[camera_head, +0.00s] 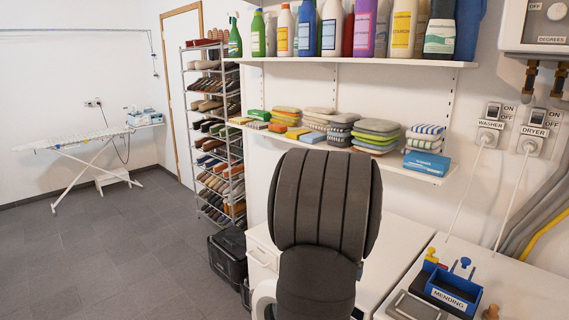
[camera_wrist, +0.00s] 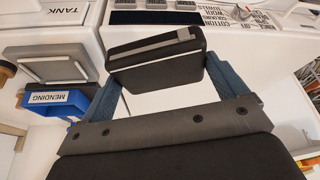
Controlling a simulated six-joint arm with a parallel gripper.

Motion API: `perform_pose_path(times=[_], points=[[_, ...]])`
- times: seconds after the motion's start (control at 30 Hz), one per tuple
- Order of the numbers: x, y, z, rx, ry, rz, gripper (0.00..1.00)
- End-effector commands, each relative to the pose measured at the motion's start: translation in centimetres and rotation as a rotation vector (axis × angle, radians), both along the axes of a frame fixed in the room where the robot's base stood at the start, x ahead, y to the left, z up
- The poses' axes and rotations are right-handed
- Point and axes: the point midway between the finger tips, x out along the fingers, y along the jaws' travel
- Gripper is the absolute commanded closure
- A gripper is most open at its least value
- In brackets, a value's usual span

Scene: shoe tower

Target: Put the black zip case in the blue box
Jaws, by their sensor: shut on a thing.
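The black zip case (camera_wrist: 150,62), with a grey strip along its edge, shows in the wrist view. My gripper (camera_wrist: 163,68) is shut on it, with one blue finger at each side. It appears held above the white surface. In the head view my dark grey arm hides the gripper and the case. The blue box (camera_head: 433,284), labelled MENDING, stands on the white worktop at the lower right of the head view. In the wrist view the box (camera_wrist: 62,110) lies to the left of the held case, apart from it. Its inside is mostly hidden there.
Yellow and blue knobbed pieces (camera_head: 463,264) rise behind the box. A shelf (camera_head: 345,167) with folded cloths hangs above.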

Motion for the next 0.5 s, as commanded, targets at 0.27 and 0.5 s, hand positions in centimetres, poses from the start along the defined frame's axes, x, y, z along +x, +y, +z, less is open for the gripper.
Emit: perform_pose_path(times=[0.27, 0.5], points=[[2.1, 10.9, -1.2, -0.002, -0.005, 0.118, 0.36], [2.4, 15.3, -1.6, -0.001, -0.011, 0.161, 0.36]])
